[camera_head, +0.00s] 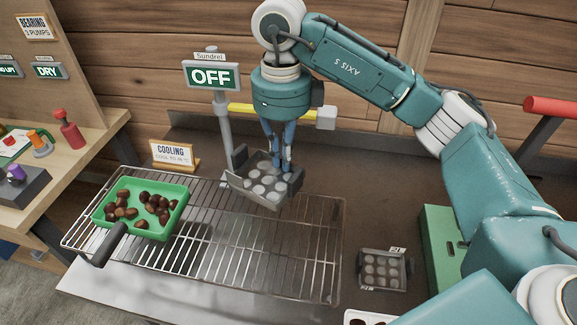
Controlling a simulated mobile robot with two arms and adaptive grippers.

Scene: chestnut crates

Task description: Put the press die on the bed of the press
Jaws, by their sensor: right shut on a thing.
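My right gripper (281,165) points down from its teal arm and is shut on a grey tray-like die (243,187) with several round pale spots. The die is tilted, at the far edge of the wire rack; whether it touches the rack I cannot tell. A smaller grey piece (364,270) with similar round spots and a "2L" label lies on the dark counter at the right. A red-handled lever (553,106) and a green block (436,235) stand at the right, partly hidden by my arm; they may belong to the press. Its bed cannot be made out. My left gripper is not in view.
A green pan (181,215) of chestnuts stands on the left of the wire rack (290,287), its dark handle towards the front. An "OFF" sign (211,76) on a post and a "COOLING" sign (174,154) stand behind. The rack's middle is clear.

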